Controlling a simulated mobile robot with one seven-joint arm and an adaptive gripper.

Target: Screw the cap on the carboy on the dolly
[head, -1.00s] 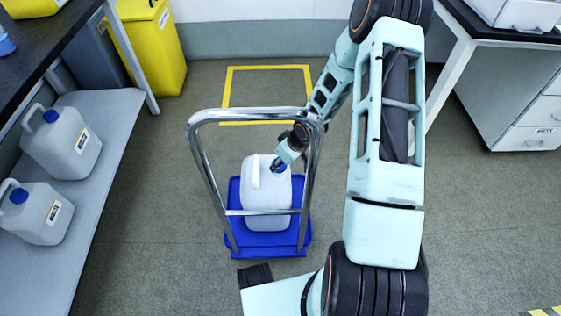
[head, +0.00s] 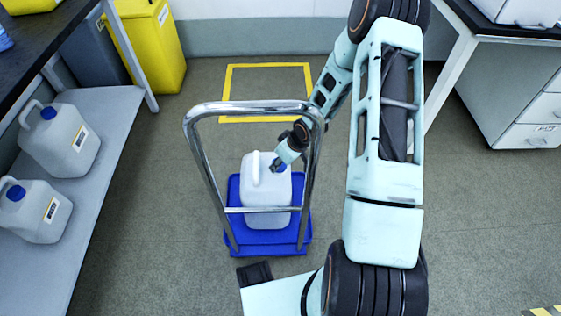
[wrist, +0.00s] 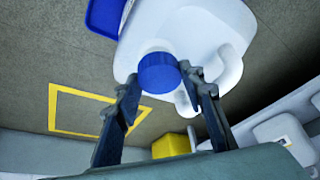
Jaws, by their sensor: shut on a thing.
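The white carboy (head: 265,205) stands upright on the blue dolly (head: 235,235), behind the dolly's metal handle. In the wrist view, the carboy (wrist: 205,40) fills the upper middle, with its handle to the right. The blue cap (wrist: 158,72) is at the carboy's white neck. My gripper (head: 278,165) reaches down to the carboy's top from the right. In the wrist view, my gripper's fingers (wrist: 159,84) are on either side of the cap, shut on it. I cannot tell how tightly the cap sits on the neck.
The dolly's metal handle (head: 255,108) arches close beside my arm. Two capped carboys (head: 60,140) (head: 32,212) stand on the left shelf (head: 95,200). A yellow floor outline (head: 267,66) lies beyond the dolly. A yellow bin (head: 150,45) and a right-hand bench (head: 470,60) border the clear floor.

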